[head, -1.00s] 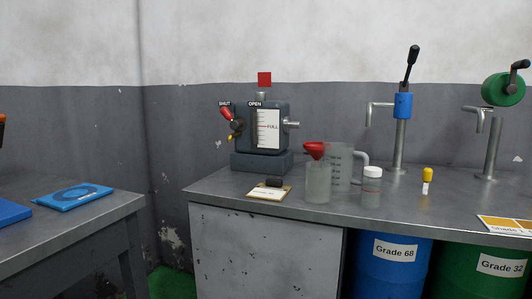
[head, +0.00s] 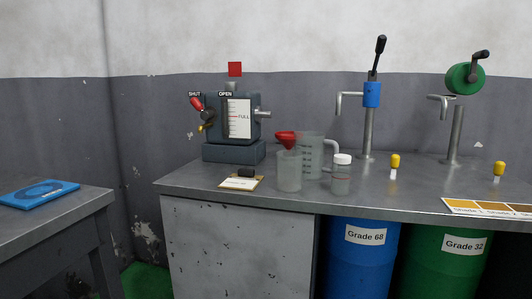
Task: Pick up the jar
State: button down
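A small clear jar (head: 341,178) with a white lid and a thin red line stands upright on the metal bench (head: 225,198), near its front middle. A translucent cup (head: 289,172) with a red funnel (head: 286,139) in its top stands to its left. A larger clear measuring jug (head: 312,151) with a handle stands just behind, partly hidden by the cup. My gripper is not in view.
A hydraulic fixture (head: 231,122) and a clipboard (head: 241,183) are left on the bench. A blue pump (head: 372,95), a green-wheeled pump (head: 465,78), yellow-topped droppers (head: 394,162) and a colour chart (head: 487,207) are right. Blue and green drums stand below.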

aim_at(289, 164)
jog(key=k, duration=0.5)
jog(key=u, duration=1.95)
jog(key=i, duration=1.05)
jog(key=z, duration=2.05)
